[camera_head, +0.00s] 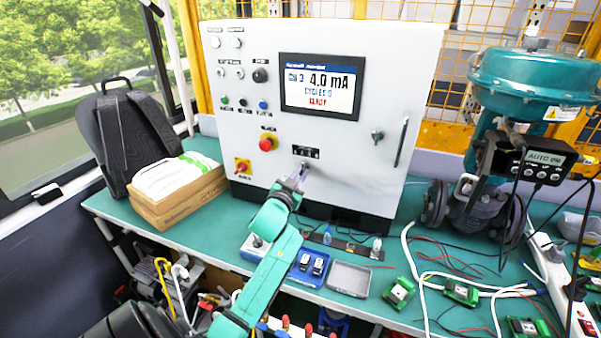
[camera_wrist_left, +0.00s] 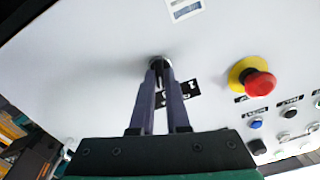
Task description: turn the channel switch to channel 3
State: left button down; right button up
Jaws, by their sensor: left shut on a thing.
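The white control cabinet (camera_head: 375,55) stands on the bench. Its screen (camera_head: 320,85) reads "CH 3", "4.0 mA", "CYCLES 0" and red text that looks like "READY". The channel switch (camera_head: 306,166) is a small knob low on the panel, below a black label. My left gripper (camera_head: 297,178) reaches up to it from below. In the left wrist view the two fingers (camera_wrist_left: 160,75) are shut on the switch (camera_wrist_left: 160,61), whose round base shows behind their tips. The fingers hide most of the knob, so its pointer cannot be read. My right gripper is not in view.
A cardboard box (camera_head: 180,202) and a backpack (camera_head: 125,140) are at the left.

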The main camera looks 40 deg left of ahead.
pick_arm(q)
jog(key=shift+n, duration=0.3)
jog(key=c, duration=0.9)
grip_release()
jog(key=b+v, duration=0.2)
jog(key=v, duration=1.2)
jog(key=shift+s, duration=0.3)
jog(key=shift+d, duration=0.15)
